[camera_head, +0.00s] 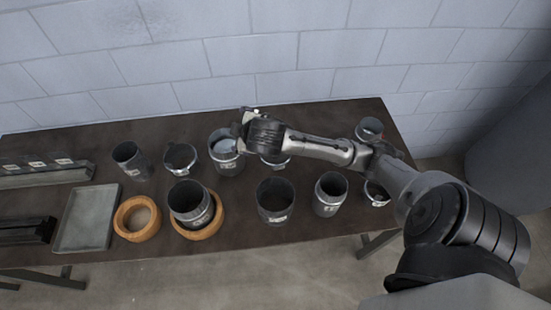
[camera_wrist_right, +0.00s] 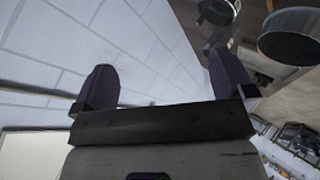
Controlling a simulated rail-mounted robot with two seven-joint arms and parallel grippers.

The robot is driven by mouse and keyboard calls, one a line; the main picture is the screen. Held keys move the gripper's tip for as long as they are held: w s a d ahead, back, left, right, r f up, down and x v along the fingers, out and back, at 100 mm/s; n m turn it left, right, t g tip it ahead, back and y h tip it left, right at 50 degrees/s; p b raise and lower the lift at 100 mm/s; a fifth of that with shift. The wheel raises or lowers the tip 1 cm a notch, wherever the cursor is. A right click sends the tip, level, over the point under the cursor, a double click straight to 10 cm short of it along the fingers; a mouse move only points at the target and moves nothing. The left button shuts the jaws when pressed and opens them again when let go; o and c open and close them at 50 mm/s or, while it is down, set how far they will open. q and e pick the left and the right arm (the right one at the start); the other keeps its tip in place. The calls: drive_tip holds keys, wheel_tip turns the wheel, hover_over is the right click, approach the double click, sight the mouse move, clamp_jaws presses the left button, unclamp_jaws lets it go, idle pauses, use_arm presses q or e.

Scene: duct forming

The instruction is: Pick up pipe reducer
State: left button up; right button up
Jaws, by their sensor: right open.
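Several grey metal duct pieces stand on the dark table; I cannot tell for certain which is the pipe reducer. A piece that narrows toward its top (camera_head: 328,196) stands front right of centre, and another tapered-looking piece (camera_head: 131,162) stands back left. My right gripper (camera_head: 247,114) is near the table's back edge, just right of a wide light-filled can (camera_head: 227,158), and holds nothing. In the right wrist view its two fingers (camera_wrist_right: 163,85) are spread, with the wall beyond them. Two round metal pieces (camera_wrist_right: 290,40) show at that view's upper right. My left gripper is not in view.
Wooden rings (camera_head: 137,219) lie front left, one around the base of a dark can (camera_head: 191,207). A grey tray (camera_head: 86,218) and metal bars (camera_head: 45,172) occupy the left end. A block wall (camera_head: 230,50) rises behind the table. My right arm covers part of the back right pieces.

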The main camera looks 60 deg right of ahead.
drive_tip(key=d+f+m+g+b, duration=0.1)
drive_tip(key=d+f+m+g, duration=0.15)
drive_tip(key=d, duration=0.55)
drive_tip(key=d+f+m+g+b, duration=0.1)
drive_tip(key=d+f+m+g, duration=0.2)
drive_tip(key=d, duration=0.6)
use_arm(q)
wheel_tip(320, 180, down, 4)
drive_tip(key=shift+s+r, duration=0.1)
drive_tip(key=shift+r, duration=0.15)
use_arm(e)
wheel_tip(320, 180, down, 16)
drive_tip(key=m+g+y, duration=0.2)
drive_tip(key=m+y, duration=0.1)
drive_tip(key=m, duration=0.6)
drive_tip(key=shift+s+f, duration=0.2)
drive_tip(key=shift+f, duration=0.05)
drive_tip(key=c, duration=1.1)
